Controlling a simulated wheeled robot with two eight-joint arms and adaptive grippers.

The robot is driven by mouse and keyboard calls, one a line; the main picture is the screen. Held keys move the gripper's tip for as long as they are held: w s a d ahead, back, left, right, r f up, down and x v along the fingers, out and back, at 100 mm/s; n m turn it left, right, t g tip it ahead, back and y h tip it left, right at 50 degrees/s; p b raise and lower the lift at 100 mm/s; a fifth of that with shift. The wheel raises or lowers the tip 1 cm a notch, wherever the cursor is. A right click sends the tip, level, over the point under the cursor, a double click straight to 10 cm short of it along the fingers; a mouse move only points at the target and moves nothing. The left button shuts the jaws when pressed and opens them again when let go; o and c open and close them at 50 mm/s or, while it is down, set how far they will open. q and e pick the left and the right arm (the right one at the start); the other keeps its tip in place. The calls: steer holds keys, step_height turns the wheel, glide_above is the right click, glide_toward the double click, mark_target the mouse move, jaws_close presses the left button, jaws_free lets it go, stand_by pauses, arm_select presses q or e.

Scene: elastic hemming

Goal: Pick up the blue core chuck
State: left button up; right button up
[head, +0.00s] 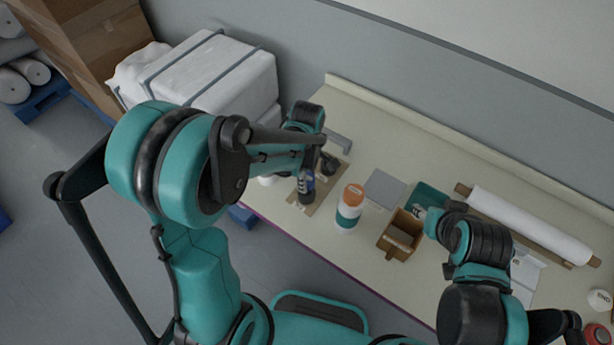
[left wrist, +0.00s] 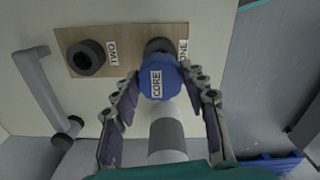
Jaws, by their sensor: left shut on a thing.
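The blue core chuck (left wrist: 158,82) has a white CORE label and sits between the two fingers of my left gripper (left wrist: 168,92), which is shut on it. In the head view the chuck (head: 306,184) shows small and dark blue below my left gripper (head: 308,170), over the wooden board. The board (left wrist: 133,40) carries a black ring (left wrist: 86,57) by the TWO label; a second dark ring by the ONE label is partly hidden behind the chuck. I cannot tell whether the chuck touches the board. My right arm is at the right; its fingers are not clear.
A grey handle (left wrist: 41,86) lies beside the board. A white roll (head: 530,224) lies at the back right of the table.

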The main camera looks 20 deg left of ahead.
arm_select(q)
steer(key=shift+r+p, duration=1.35)
steer(key=shift+r, duration=0.65)
